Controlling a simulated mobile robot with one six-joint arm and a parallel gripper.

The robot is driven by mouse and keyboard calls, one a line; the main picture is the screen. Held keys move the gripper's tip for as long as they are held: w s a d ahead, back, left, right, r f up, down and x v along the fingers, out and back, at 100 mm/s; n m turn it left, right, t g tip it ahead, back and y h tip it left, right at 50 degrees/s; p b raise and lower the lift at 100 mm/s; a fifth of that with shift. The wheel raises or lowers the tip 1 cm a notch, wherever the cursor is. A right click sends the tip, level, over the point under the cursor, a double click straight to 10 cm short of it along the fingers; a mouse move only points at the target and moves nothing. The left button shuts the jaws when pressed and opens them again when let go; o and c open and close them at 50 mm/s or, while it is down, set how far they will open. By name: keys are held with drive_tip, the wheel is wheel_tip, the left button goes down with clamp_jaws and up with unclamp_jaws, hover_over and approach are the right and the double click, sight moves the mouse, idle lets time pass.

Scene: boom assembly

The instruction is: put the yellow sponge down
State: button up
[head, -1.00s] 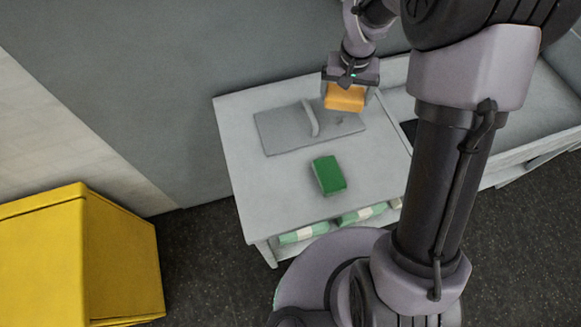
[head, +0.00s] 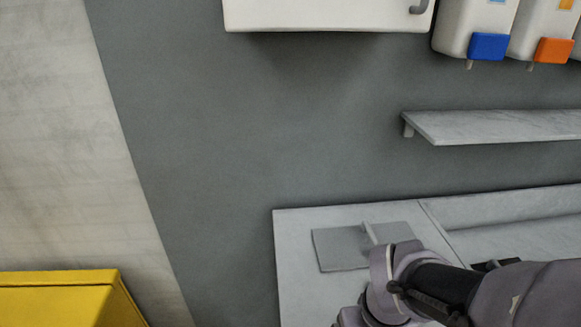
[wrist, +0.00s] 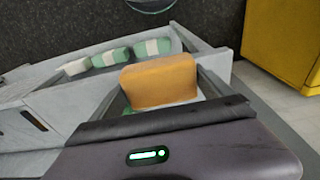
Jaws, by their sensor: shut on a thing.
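The yellow sponge (wrist: 160,82), orange-yellow and block-shaped, is held between the two fingers of my gripper (wrist: 158,88) in the wrist view. My gripper is shut on it. A sliver of green (wrist: 127,111) shows just below the sponge; most of it is hidden. In the head view my arm covers the front of the white counter (head: 296,262), and the gripper and sponge are out of sight. A grey board (head: 338,250) with a raised strip lies on the counter.
A yellow box (head: 60,305) stands at the left. A wall shelf (head: 500,126), a white cabinet (head: 320,14) and dispensers (head: 487,46) hang above. A basin (head: 510,240) adjoins the counter on the right.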

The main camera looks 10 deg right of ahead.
drive_tip(key=w+p, duration=0.1)
drive_tip(key=w+r+p, duration=0.1)
drive_tip(key=p, duration=0.1)
drive_tip(key=shift+a+r, duration=0.2)
drive_tip(key=shift+r, duration=0.1)
drive_tip(key=b, duration=0.3)
hover_over(334, 313)
wheel_tip(334, 313, down, 3)
drive_tip(key=shift+r, duration=0.15)
wheel_tip(334, 313, down, 4)
drive_tip(key=shift+s+r+b, duration=0.15)
drive_tip(key=shift+b, duration=0.95)
drive_tip(key=shift+r, duration=0.2)
drive_tip(key=shift+f, duration=0.2)
drive_tip(key=o, duration=1.1)
drive_tip(key=shift+o, duration=0.4)
